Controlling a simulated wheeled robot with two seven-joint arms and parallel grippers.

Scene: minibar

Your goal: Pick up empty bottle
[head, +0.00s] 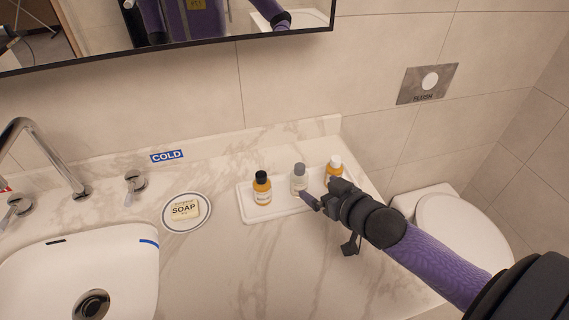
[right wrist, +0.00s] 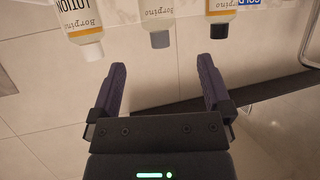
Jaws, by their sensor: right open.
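Three small bottles stand upright in a row on a white tray (head: 253,214). The middle one is a clear, empty-looking bottle (head: 299,182) with a grey cap; it also shows upside down at the top of the right wrist view (right wrist: 157,18). My right gripper (head: 320,193) is open and empty, just in front of the tray, close to the clear bottle but apart from it. In the right wrist view its two fingers (right wrist: 164,82) are spread, with the grey cap ahead between them. My left gripper is out of view.
An amber bottle with a black cap (head: 262,190) stands left of the clear one. An amber bottle with a white cap (head: 334,164) stands right, partly behind my gripper. A soap dish (head: 205,209), sink (head: 130,262) and faucet (head: 70,175) are left; a toilet (head: 460,232) is right.

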